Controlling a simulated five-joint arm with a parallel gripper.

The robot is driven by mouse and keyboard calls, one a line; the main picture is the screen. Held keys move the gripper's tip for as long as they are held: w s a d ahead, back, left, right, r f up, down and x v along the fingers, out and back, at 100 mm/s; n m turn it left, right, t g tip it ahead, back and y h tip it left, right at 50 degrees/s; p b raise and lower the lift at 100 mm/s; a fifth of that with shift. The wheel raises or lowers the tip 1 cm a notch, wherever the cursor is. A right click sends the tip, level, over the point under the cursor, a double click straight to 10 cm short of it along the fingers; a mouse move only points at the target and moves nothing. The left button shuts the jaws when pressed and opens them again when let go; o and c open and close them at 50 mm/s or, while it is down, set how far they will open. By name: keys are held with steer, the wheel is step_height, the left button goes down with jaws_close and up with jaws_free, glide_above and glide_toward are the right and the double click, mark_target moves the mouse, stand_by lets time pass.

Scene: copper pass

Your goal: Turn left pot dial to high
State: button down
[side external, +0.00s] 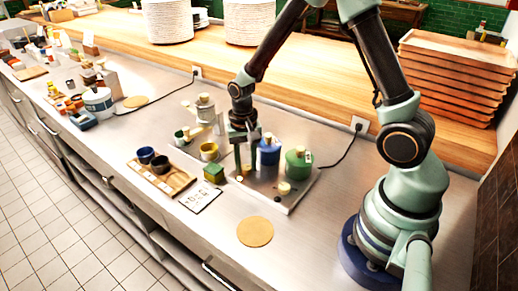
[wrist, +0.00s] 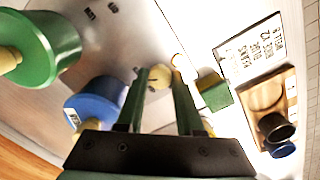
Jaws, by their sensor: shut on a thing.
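A blue pot (side external: 269,152) and a green pot (side external: 298,163) stand side by side on a grey hot plate (side external: 270,197). They also show in the wrist view, the blue pot (wrist: 97,103) beside my fingers and the green pot (wrist: 42,45) further left. A cream dial (side external: 284,188) sits in front of the green pot. My gripper (side external: 246,177) points down at the plate's left front, beside the blue pot. In the wrist view my gripper (wrist: 162,76) is shut on a round cream knob (wrist: 159,78), taken as the left dial. Its pointer setting is not readable.
A wooden tray (side external: 175,187) holds two cups. A round cork mat (side external: 255,231) lies in front, with bare counter around it. A cord runs behind right.

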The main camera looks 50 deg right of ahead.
mark_target(245, 167)
steer(key=c, duration=0.5)
jaws_free()
steer(key=shift+a, duration=0.15)
steer(key=shift+c, duration=0.2)
steer(key=shift+w+r, duration=0.1)
steer(key=shift+r, duration=0.45)
step_height(245, 167, up, 11)
